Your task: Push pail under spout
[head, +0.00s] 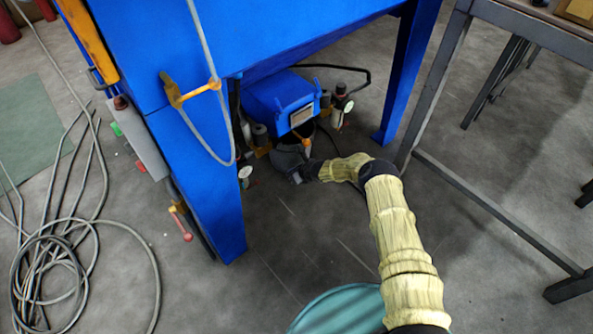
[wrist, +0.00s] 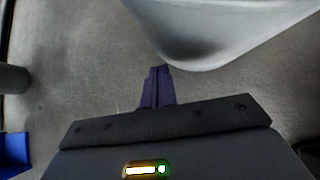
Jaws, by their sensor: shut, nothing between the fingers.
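A grey, rounded vessel that I take to be the pail (head: 286,158) is low on the floor beneath the blue machine, partly hidden by my gripper. In the wrist view its pale curved wall (wrist: 225,30) fills the top, cut off by the frame. My gripper (wrist: 158,70) is shut and empty, its dark purple fingertips right by the pail's lower edge. I cannot tell whether they touch. In the head view my gripper (head: 297,174) is low and small beside the pail. The spout cannot be made out clearly; a dark part hangs under the blue housing (head: 282,100) above the pail.
The blue machine's leg (head: 205,195) stands left of my arm, another blue leg (head: 408,75) behind right. A grey metal frame (head: 490,205) stands at right. Small gauges and fittings (head: 340,105) flank the housing. Coiled hoses (head: 65,260) lie at left. The front floor is mostly open.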

